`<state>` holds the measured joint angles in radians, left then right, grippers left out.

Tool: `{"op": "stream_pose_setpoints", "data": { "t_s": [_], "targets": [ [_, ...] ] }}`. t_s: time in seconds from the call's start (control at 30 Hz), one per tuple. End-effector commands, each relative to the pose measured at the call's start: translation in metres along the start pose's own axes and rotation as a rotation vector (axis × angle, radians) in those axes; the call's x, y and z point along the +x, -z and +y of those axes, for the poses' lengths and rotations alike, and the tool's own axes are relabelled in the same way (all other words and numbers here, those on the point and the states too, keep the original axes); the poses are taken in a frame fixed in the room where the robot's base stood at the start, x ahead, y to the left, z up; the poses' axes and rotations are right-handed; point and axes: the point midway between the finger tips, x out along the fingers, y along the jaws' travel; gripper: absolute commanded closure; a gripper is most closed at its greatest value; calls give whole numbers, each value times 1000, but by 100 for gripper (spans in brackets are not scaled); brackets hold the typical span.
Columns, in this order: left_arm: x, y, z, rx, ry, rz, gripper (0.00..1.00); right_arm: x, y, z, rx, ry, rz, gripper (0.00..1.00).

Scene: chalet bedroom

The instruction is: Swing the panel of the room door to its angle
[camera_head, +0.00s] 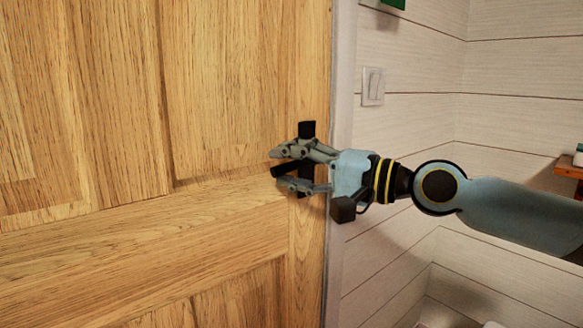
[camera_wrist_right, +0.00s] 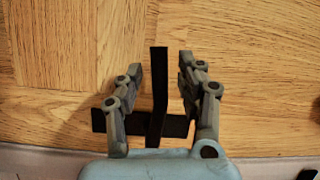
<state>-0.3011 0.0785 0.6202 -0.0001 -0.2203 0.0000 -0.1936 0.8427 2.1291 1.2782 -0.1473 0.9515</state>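The room door's panel (camera_head: 110,100) is light wood with recessed fields and fills the left of the head view. It also fills most of the right wrist view (camera_wrist_right: 60,50). Near its right edge is a black handle plate (camera_head: 307,130) with a black lever (camera_wrist_right: 159,90). My right gripper (camera_head: 279,169) is at the handle, its fingers pointing left along the lever. In the wrist view the lever lies between the two fingers, with a visible gap on each side, so the gripper is open around it. My left gripper is not in view.
A pale frame strip (camera_head: 341,80) runs along the door's right edge. A white plank wall (camera_head: 410,55) with a light switch (camera_head: 373,86) is to its right. A wooden ledge (camera_head: 569,168) with small items stands at the far right, beyond my right arm.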

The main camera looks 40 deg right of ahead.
Motion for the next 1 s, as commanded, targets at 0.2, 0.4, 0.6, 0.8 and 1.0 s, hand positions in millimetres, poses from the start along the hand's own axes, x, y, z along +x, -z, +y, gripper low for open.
{"op": "stream_pose_setpoints", "data": {
  "t_s": [0.2,0.4,0.6,0.8,1.0],
  "targets": [
    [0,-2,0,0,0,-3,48,0,0,0,0,0,0,71],
    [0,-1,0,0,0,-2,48,0,0,0,0,-1,0,97],
    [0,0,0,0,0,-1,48,0,0,0,-1,-1,0,100],
    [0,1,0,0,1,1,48,0,0,0,-1,-1,1,100],
    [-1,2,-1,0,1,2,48,0,0,2,-17,-7,0,100]
  ]
}}
